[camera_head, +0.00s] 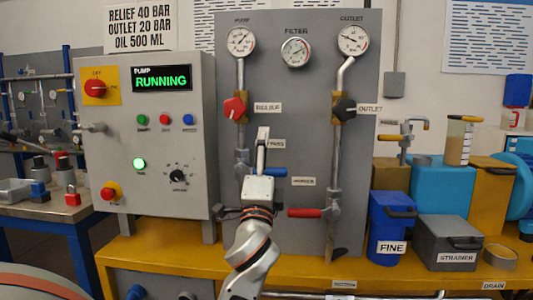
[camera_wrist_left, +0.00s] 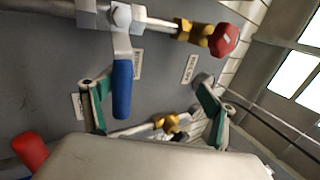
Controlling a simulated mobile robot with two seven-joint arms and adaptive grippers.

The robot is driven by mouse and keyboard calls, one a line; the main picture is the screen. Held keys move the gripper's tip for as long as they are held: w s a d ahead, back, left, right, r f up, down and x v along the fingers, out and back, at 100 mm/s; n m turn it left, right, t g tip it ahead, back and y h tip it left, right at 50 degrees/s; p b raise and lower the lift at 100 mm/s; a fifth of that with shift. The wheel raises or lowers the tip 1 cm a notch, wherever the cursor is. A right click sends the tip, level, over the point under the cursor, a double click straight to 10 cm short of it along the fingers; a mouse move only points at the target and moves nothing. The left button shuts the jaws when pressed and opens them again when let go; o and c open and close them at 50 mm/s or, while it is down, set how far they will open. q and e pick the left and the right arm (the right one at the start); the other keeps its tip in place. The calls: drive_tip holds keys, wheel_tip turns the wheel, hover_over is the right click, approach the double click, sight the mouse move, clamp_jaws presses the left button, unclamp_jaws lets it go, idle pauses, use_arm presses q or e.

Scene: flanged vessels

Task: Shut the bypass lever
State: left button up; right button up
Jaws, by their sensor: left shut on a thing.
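The bypass lever has a blue handle (camera_head: 276,171) that points sideways, to the right, from its valve on the left vertical pipe. A label partly hidden by my gripper, ending in "PASS", is just above it. In the left wrist view the blue handle (camera_wrist_left: 122,90) lies between the fingers, close to the left one. My left gripper (camera_head: 261,165) is at this lever, shut on it, though the wrist view shows a gap on the right finger's side and contact is unclear. The palm hides part of the valve. My right gripper is not in view.
A red-handled lever (camera_head: 305,213) sits lower right, near my left gripper. The red relief knob (camera_head: 234,108) is above, and a dark outlet knob (camera_head: 344,107) is to the right. A control box (camera_head: 146,140) reading "RUNNING" stands left. Bins (camera_head: 390,228) stand on the yellow bench at right.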

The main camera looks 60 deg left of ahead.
use_arm(q)
drive_tip(key=shift+s+d+r, duration=0.3)
drive_tip(key=shift+s+d, duration=0.2)
drive_tip(key=shift+s+d+r, duration=0.25)
drive_tip(key=shift+s+d, duration=0.2)
drive_tip(key=shift+d, duration=0.05)
drive_tip(key=shift+b+v, duration=0.3)
drive_tip(key=shift+v, duration=0.5)
drive_tip(key=shift+o, duration=0.4)
drive_tip(key=shift+s+d, duration=0.2)
drive_tip(key=shift+d, duration=0.05)
drive_tip(key=shift+s+d, duration=0.25)
drive_tip(key=shift+c, duration=0.6)
drive_tip(key=shift+s+d, duration=0.15)
drive_tip(key=c, duration=0.9)
drive_tip(key=shift+a+f, duration=0.2)
drive_tip(key=shift+f, duration=0.2)
drive_tip(key=shift+c, duration=0.2)
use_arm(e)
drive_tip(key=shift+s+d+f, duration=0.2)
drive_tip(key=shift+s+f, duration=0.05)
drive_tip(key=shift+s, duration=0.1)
use_arm(q)
drive_tip(key=shift+w+f, duration=0.15)
drive_tip(key=shift+w, duration=0.1)
